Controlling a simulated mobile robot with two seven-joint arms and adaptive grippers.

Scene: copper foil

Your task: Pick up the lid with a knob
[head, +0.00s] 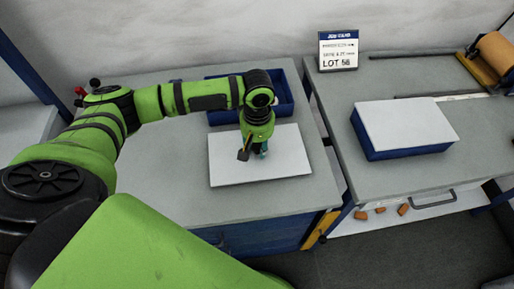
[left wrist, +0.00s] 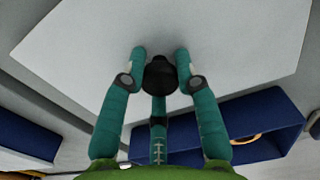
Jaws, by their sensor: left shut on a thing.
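The lid is a flat white panel (head: 285,165) at the left bench, below my left gripper (head: 257,153) in the head view. It fills much of the left wrist view (left wrist: 220,45), with a dark round knob (left wrist: 160,75) standing on it. The green fingers of my left gripper (left wrist: 161,70) are closed around the knob from both sides. In the head view the gripper and wrist hide the knob. I cannot tell whether the lid rests on the bench or is slightly raised. My right gripper is in neither view.
A blue open bin (head: 287,101) stands behind the lid, partly hidden by my arm. On the right bench is a blue box with a white top (head: 405,124). A sign (head: 338,50) and a copper-coloured roll (head: 496,53) are farther back. The left bench's front is clear.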

